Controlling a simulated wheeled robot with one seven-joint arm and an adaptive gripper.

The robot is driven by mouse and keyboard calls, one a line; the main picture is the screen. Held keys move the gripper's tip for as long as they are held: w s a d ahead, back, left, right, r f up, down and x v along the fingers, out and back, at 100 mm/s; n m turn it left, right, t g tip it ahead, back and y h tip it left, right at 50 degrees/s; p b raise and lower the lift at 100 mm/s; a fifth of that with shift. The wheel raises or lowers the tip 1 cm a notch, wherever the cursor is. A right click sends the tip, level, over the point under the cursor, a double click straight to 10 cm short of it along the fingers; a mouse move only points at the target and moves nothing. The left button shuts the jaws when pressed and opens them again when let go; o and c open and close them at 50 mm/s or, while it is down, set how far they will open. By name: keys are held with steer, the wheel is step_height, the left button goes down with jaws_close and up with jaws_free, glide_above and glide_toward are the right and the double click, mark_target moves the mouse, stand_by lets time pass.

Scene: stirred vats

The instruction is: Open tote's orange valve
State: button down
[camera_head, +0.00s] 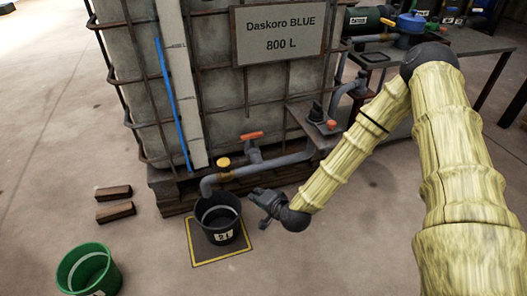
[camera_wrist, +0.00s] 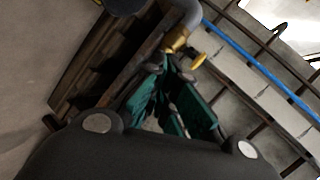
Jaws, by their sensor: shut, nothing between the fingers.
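The tote (camera_head: 210,70) is a caged tank labelled "Daskoro BLUE 800 L". Its orange valve (camera_head: 252,135) is a flat handle on the grey pipe at the tote's lower front, lying roughly level across the picture. I cannot make out the orange valve in the wrist view. My gripper (camera_head: 258,194) is shut and empty, low in front of the tote, beside the black bucket's right rim and below the orange valve, apart from it. In the wrist view its fingers (camera_wrist: 172,72) point towards the grey outlet pipe (camera_wrist: 186,14) and a yellow valve (camera_wrist: 197,60).
The black bucket (camera_head: 219,222), marked "2 L", stands on a yellow-edged mat (camera_head: 238,250) under the outlet. A green bucket (camera_head: 88,272) and two wooden blocks (camera_head: 114,201) are on the floor at left. A second small orange handle (camera_head: 331,125) sits right of the pipe. A table (camera_head: 455,42) stands behind.

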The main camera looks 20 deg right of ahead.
steer(key=w+d+f+m+t+h+b, duration=0.1)
steer(key=w+d+m+t+b, duration=0.2)
steer(key=w+d+b, duration=0.3)
steer(key=m+t+h+b, duration=0.2)
steer(key=m+t+b, duration=0.15)
steer(key=b, duration=0.45)
glide_toward(262, 135)
steer(key=w+b, duration=0.5)
steer(key=shift+w+a+f+b, duration=0.15)
steer(key=shift+w+a+b, duration=0.05)
steer(key=shift+w+b, duration=0.2)
steer(key=shift+w, duration=0.65)
